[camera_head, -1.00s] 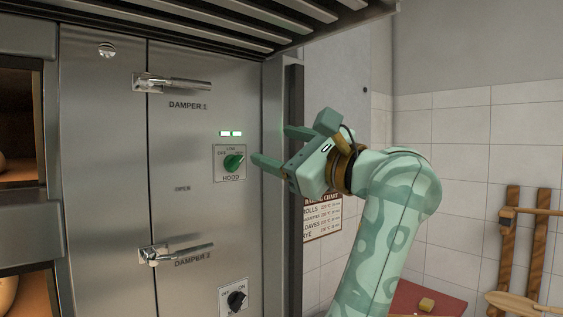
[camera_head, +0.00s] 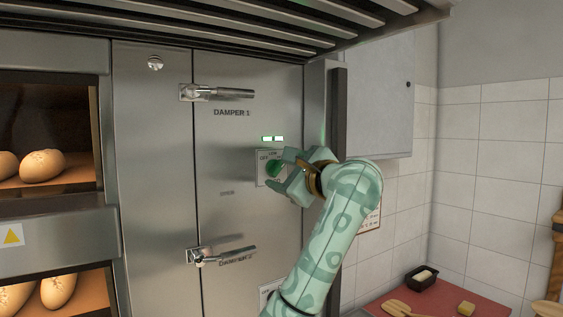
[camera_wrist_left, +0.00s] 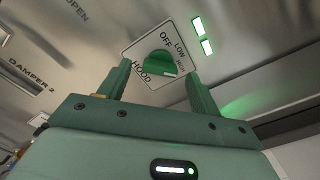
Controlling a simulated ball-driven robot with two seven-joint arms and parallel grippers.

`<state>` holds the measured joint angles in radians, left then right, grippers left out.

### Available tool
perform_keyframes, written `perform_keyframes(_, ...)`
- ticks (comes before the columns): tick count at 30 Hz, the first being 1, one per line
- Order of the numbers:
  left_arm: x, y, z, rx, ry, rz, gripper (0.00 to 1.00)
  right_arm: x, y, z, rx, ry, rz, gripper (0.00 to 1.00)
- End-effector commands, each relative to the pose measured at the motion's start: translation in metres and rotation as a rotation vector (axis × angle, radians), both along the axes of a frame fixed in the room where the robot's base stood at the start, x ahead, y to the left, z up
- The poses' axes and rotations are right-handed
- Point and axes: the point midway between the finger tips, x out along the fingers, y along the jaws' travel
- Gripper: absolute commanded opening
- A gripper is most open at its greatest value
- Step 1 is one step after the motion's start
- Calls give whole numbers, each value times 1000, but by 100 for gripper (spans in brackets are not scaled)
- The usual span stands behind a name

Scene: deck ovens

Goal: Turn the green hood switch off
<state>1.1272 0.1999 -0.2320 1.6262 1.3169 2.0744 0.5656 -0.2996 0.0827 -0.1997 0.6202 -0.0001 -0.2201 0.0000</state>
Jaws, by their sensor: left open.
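The green hood switch (camera_head: 273,168) is a round knob on a plate marked OFF, LOW and HOOD, on the steel front. In the head view my left gripper (camera_head: 278,170) is open at the knob and partly hides it. In the left wrist view the knob (camera_wrist_left: 158,64) shows between the two open fingers (camera_wrist_left: 158,72), with space visible on both sides. Its white mark points toward the HIGH side. Two green lamp segments (camera_head: 272,139) are lit above the plate. Whether a finger touches the knob cannot be told.
The damper 1 handle (camera_head: 222,92) is above and the damper 2 handle (camera_head: 222,254) below. Another switch plate (camera_head: 268,292) sits under the hood switch. A slatted hood (camera_head: 300,30) overhangs. Ovens with bread (camera_head: 42,165) are at left, a red board (camera_head: 440,302) at lower right.

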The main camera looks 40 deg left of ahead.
Motion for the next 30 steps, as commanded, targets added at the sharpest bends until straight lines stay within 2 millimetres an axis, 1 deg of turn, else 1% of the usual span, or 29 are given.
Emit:
perform_keyframes(1,1,6,2,2,2,3,64,0,0,4,0,0,0,0)
perform_keyframes(3,4,13,1,1,2,2,64,0,0,5,0,0,0,0)
perform_keyframes(6,5,18,0,0,1,1,64,0,0,6,0,0,0,0)
perform_keyframes(14,6,19,-1,-1,0,1,64,0,3,6,4,0,-1,0)
perform_keyframes(17,6,19,-1,-1,0,1,39,0,4,6,5,-1,-1,0)
perform_keyframes(18,6,19,-1,-1,0,1,27,0,4,6,5,-1,-1,0)
perform_keyframes(19,6,18,-1,-1,0,1,19,0,4,6,5,-1,-1,0)
perform_keyframes(26,6,18,-1,-3,-6,0,19,0,4,4,4,0,-1,0)
perform_keyframes(30,6,18,-3,-13,-38,-1,19,0,4,-2,4,0,-1,0)
